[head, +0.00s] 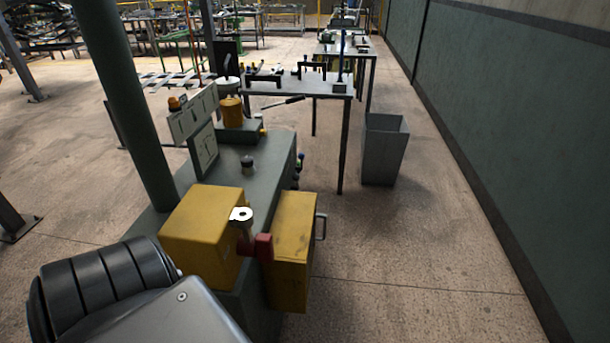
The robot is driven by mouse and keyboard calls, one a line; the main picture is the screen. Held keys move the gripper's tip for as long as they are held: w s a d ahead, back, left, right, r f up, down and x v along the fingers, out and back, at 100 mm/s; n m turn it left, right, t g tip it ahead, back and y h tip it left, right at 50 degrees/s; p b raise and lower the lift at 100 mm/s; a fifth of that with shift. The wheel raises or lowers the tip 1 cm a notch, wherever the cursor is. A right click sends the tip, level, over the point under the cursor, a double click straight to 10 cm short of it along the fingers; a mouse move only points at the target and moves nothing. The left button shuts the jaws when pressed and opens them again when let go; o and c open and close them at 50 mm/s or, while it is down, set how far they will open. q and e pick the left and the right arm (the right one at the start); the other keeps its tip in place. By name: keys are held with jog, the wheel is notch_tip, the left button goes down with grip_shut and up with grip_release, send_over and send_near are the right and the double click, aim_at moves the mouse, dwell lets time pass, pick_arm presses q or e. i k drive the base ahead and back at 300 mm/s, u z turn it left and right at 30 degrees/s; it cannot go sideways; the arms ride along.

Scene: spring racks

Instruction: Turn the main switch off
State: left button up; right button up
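A green machine (232,170) with yellow boxes stands in front of me. A red block-like part (262,247) sits between the left yellow box (198,222) and the right yellow box (290,250). It may be the main switch, but its markings and position are too small to tell. A grey post with a round white top (241,214) stands just behind the red part. Neither of my grippers shows. A black ribbed and grey part of my own body fills the bottom left and hides the near end of the machine.
A panel with an orange lamp (175,103) stands on the machine. Behind it is a metal table (300,86) with tools on top. A grey bin (384,150) stands right of the table. The floor (410,270) between machine and green wall (520,120) is clear.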

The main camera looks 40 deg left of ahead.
aim_at(261, 245)
jog(key=i, duration=3.2)
jog(key=u, duration=3.6)
